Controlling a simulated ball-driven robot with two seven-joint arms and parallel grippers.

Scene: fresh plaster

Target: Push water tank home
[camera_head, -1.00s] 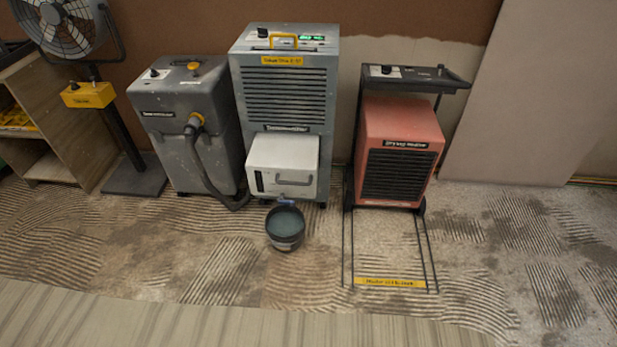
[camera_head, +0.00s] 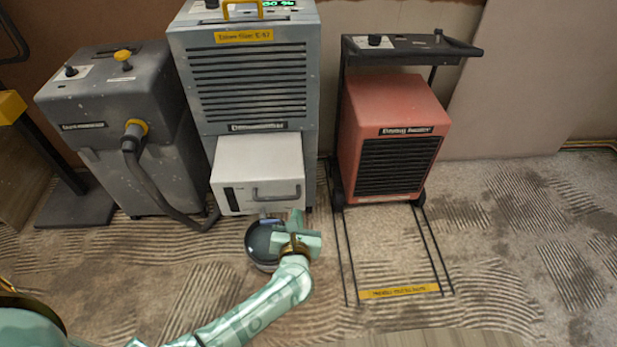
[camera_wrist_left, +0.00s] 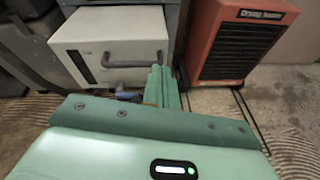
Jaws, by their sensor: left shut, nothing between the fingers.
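The water tank (camera_head: 258,170) is a white box with a grey handle on its front. It juts out from the lower front of the tall grey dehumidifier (camera_head: 248,85). It also shows in the left wrist view (camera_wrist_left: 110,42). My left gripper (camera_head: 297,220) is shut and empty, just below and in front of the tank's lower right corner. In the left wrist view its closed fingers (camera_wrist_left: 162,85) point towards the tank's right edge; whether they touch it I cannot tell. My right gripper is not in view.
A dark bucket (camera_head: 262,243) stands on the floor under the tank's front, partly hidden by my gripper. A grey machine with a hose (camera_head: 140,130) is on the left.

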